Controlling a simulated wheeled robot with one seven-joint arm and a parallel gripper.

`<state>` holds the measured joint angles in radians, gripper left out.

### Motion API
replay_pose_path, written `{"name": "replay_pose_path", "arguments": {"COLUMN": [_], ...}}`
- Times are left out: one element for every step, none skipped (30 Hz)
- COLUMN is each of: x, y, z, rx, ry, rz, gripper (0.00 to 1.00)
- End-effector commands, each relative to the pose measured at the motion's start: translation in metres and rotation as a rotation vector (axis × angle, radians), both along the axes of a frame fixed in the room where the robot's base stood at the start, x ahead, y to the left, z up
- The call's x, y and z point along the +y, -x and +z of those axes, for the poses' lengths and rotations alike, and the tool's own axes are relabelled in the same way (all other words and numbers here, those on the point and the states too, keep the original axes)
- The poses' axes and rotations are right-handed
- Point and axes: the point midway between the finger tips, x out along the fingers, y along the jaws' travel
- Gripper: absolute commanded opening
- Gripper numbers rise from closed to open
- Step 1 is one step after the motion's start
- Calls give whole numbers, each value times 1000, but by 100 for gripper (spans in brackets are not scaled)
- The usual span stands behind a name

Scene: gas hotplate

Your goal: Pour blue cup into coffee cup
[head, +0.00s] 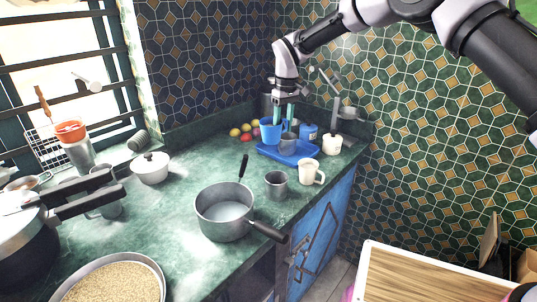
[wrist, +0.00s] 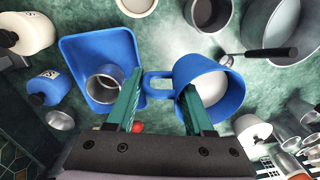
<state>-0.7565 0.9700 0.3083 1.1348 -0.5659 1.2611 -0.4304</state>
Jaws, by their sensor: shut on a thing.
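The blue cup (head: 269,133) is at the left back of the blue tray in the head view. In the wrist view the blue cup (wrist: 228,97) shows its handle and a pale inside. My gripper (head: 283,113) is shut on this cup, one teal finger inside the rim and the other beyond the handle. The cup looks upright; whether it is clear of the counter I cannot tell. A white mug (head: 309,173), likely the coffee cup, stands in front of the tray near the counter's front edge. It shows partly at the top of the wrist view (wrist: 136,7).
The blue tray (head: 296,159) holds a metal cup (head: 288,145). A blue jar (head: 309,132) and a white pot (head: 332,145) stand beside it. Another metal cup (head: 276,186) and a saucepan (head: 225,210) stand left of the mug. Colourful round items (head: 246,129) lie behind.

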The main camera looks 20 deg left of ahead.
Motion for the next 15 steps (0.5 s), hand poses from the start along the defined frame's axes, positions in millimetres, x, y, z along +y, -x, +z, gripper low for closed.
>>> {"name": "replay_pose_path", "arguments": {"x": [12,17,22,25,27,30,32,33,34,35,35,36,36,36,35], "y": [11,14,19,22,24,27,28,30,31,32,33,34,34,34,34], "z": [-18,-28,-40,-49,-58,-68,-74,-81,-87,-90,-93,-96,-97,-97,-97], "rx": [5,5,6,5,5,5,5,6,5,5,4,3,2,0,-2], "ry": [4,4,3,2,3,1,0,0,-2,-3,-3,-5,-8,-12,-16], "rz": [23,32,42,48,52,58,61,64,67,68,68,69,70,71,71], "gripper": [0,0,0,0,0,0,0,0,0,0,0,0,0,0,0]}}
